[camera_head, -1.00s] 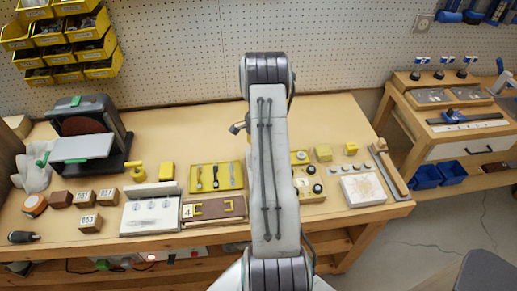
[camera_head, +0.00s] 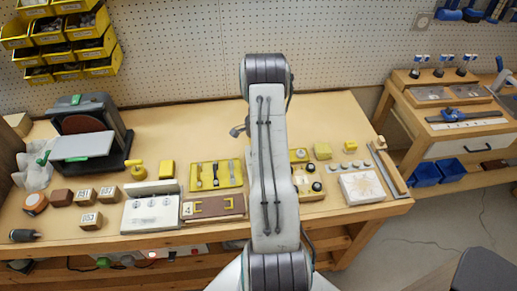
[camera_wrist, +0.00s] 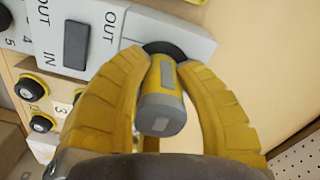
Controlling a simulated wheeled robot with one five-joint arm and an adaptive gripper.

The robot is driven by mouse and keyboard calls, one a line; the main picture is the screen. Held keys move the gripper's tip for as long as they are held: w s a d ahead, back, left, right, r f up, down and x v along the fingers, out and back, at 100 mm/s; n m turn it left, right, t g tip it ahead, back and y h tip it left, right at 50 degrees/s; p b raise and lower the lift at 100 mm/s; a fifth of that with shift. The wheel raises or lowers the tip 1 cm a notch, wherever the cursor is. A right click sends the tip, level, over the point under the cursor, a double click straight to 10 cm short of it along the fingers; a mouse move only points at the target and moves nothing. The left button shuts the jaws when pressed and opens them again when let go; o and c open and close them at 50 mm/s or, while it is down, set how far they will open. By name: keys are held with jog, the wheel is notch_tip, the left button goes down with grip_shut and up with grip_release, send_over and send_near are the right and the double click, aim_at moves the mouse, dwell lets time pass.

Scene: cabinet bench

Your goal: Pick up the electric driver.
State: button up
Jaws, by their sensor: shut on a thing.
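The electric driver (camera_wrist: 163,103), a grey and yellow cylinder, shows in the wrist view with its rounded grey end toward the camera. Its far end is at a dark round part on a grey block (camera_wrist: 185,38) marked OUT and IN; I cannot tell whether it is still seated there. My gripper (camera_wrist: 163,60) has its two yellow fingers closed around the driver, one on each side. In the head view my arm hides the gripper and the driver.
Close by in the wrist view are black round knobs (camera_wrist: 32,88). On the bench stand a sander (camera_head: 85,140), a yellow tool tray (camera_head: 228,175), numbered wooden blocks (camera_head: 90,220) and a white board (camera_head: 362,187). A side table (camera_head: 455,130) is at right.

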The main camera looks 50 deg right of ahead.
grip_shut()
jog(key=shift+r, duration=0.15)
notch_tip(320, 180, up, 10)
jog(key=shift+f+b, duration=0.1)
jog(key=shift+b, duration=0.85)
jog(key=shift+o, duration=0.7)
grip_release()
grip_shut()
